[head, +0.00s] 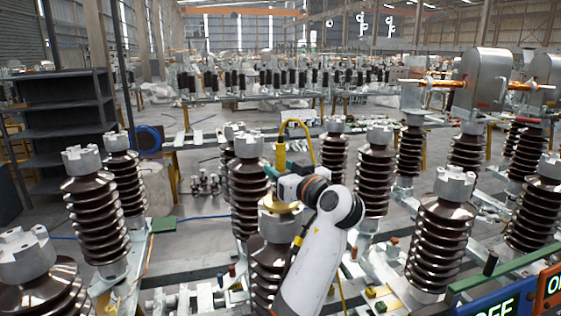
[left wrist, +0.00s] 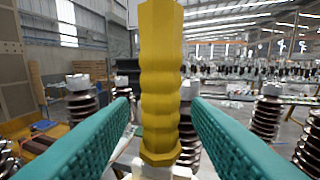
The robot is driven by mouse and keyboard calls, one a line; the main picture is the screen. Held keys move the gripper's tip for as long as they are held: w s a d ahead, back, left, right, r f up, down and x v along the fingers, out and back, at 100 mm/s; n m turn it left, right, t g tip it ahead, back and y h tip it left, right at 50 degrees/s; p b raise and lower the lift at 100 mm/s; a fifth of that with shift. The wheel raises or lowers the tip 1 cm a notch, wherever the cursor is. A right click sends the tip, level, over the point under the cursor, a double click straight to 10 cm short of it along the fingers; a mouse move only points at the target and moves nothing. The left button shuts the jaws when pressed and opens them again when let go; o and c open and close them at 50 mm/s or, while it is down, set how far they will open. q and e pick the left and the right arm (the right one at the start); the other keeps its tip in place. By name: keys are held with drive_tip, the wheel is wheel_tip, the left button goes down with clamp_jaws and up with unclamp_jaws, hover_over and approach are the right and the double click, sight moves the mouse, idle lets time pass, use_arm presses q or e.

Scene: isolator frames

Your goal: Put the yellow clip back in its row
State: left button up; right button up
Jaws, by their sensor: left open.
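The yellow clip (head: 280,157) shows a ribbed yellow grip, upright just beyond my left gripper (head: 271,171) in the head view. A thin yellow loop (head: 298,122) arches above and to the right of it. In the left wrist view the ribbed yellow grip (left wrist: 160,85) stands upright in the middle, between the two teal fingers of my left gripper (left wrist: 163,112). The fingers are apart, with a gap on each side of the grip. Its lower end meets a white part, and its top is cut off by the picture edge. My right gripper is not in view.
Brown ribbed insulators with grey caps stand close around my arm, one at the left (head: 97,205) and one at the right (head: 440,235). A dark shelf (head: 62,115) stands at the back left. A green rail (head: 505,268) and blue OFF sign (head: 497,303) are at the lower right.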

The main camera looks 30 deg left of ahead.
use_arm(q)
drive_tip(key=shift+w+a, duration=0.15)
drive_tip(key=shift+a, duration=0.3)
drive_tip(key=shift+d, duration=0.1)
drive_tip(key=shift+c, duration=0.2)
drive_tip(key=shift+d, duration=0.15)
drive_tip(key=shift+c, duration=1.4)
clamp_jaws()
